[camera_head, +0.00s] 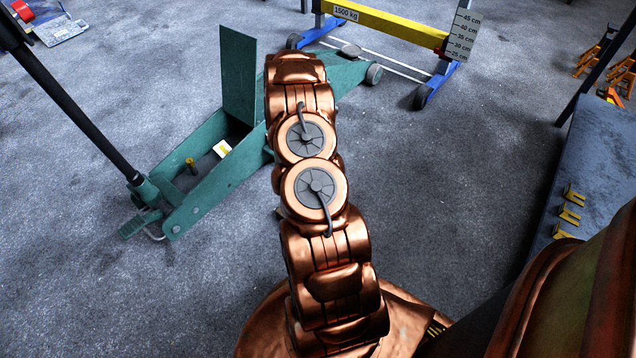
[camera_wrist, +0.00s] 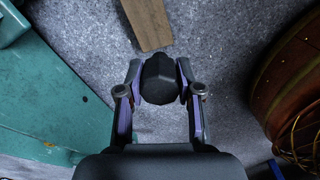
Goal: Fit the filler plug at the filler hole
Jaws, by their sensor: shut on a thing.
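The filler plug (camera_wrist: 160,74) is a dark, faceted piece between the fingers of my gripper (camera_wrist: 160,88) in the wrist view. The fingers are shut on its sides, above the grey floor. The green trolley jack (camera_head: 205,195) stands on the floor at left in the head view, with a green plate (camera_head: 238,75) upright on it. A green surface of it also shows at the left of the wrist view (camera_wrist: 45,95). I cannot make out the filler hole in either view. My arm hides my gripper and part of the jack in the head view.
The jack's long black handle (camera_head: 75,95) slants to the upper left. A yellow beam (camera_head: 385,23) on blue legs stands behind. A wooden piece (camera_wrist: 147,22) lies beyond my fingers. A dark bench (camera_head: 590,185) with yellow clips is at right. Open floor lies between.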

